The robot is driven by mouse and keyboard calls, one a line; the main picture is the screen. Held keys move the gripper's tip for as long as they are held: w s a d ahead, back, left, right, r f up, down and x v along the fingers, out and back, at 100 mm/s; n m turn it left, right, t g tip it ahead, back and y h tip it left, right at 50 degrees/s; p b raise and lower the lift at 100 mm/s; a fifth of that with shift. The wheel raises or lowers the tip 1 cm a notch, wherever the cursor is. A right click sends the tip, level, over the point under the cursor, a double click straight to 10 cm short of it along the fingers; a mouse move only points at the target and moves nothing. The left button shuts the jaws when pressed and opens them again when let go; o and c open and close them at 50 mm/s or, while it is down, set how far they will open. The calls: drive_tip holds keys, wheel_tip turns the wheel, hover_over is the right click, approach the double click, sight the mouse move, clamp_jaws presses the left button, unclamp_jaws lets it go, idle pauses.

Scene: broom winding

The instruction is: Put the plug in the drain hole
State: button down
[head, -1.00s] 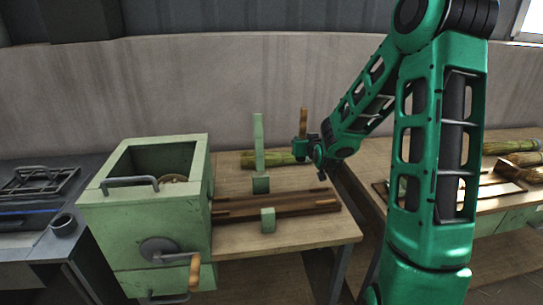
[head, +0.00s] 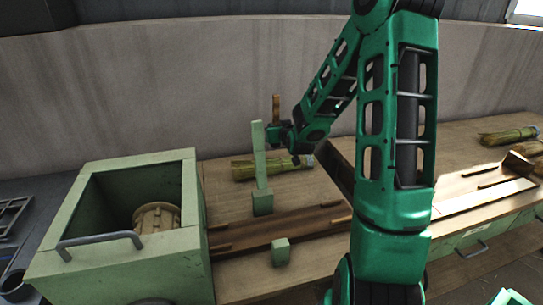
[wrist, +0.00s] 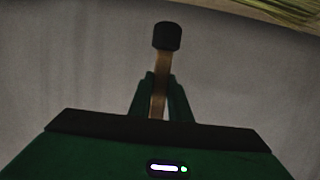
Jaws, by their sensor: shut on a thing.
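My gripper (head: 277,132) is shut on an upright wooden stick (head: 276,105) above the back of the wooden table. In the wrist view my gripper (wrist: 160,92) clamps the same stick (wrist: 160,75) between its fingers. The stick has a dark cap (wrist: 167,37) at its far end, and I take it to be the plug. In the head view its lower end is hard to make out behind the gripper. I cannot make out the drain hole in either view.
An open green box (head: 62,262) with a wooden drum (head: 157,217) inside stands at left. On the table (head: 232,289) are a green post (head: 260,165), dark wooden rails (head: 280,228), a green block (head: 281,252) and a straw bundle (head: 265,168). A second table (head: 465,160) stands right.

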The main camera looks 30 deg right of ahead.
sight(276, 147)
drive_tip(key=shift+a+f, duration=0.2)
drive_tip(key=shift+f, duration=3.8)
drive_tip(key=c, duration=1.6)
unclamp_jaws()
drive_tip(key=shift+c, duration=0.2)
drive_tip(key=shift+s, duration=0.1)
